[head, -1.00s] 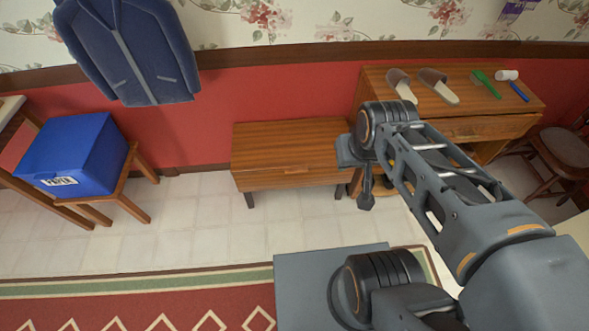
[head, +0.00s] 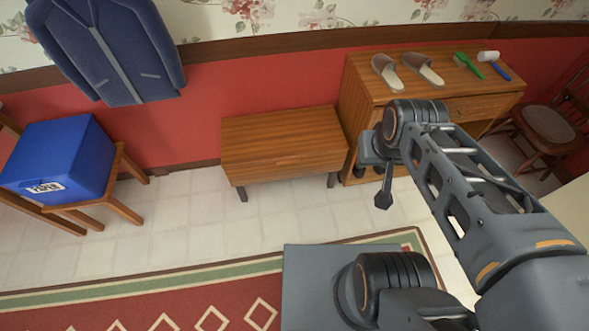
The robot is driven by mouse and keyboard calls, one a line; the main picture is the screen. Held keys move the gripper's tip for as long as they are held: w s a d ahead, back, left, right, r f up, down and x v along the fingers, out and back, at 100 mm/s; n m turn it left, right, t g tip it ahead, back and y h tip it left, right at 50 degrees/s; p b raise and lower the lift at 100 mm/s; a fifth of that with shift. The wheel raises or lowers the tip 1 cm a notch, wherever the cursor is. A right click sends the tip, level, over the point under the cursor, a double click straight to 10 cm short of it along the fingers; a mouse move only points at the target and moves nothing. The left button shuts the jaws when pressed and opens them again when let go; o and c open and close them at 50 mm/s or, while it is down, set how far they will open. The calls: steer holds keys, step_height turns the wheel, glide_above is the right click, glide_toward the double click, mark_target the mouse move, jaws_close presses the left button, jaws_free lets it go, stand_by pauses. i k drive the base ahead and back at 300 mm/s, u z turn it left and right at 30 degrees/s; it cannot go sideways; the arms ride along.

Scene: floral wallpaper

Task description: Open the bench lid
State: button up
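The bench (head: 283,145) is a low brown wooden box on short dark legs, standing against the red wall in the middle of the head view. Its lid lies flat and closed on top, with a faint lip at the middle of the front edge. My gripper (head: 383,198) is at the end of my folded arm, to the right of the bench and apart from it in the picture. It points down. Its fingers are small and partly hidden behind the wrist, so I cannot tell whether they are open.
A blue paper bin (head: 60,155) sits on a wooden stool (head: 125,190) at left. A blue jacket (head: 110,50) hangs above. Tiled floor before the bench is clear.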

mark_target(283, 137)
steer(key=k, duration=0.15)
steer(key=u, duration=1.2)
steer(key=i, duration=0.5)
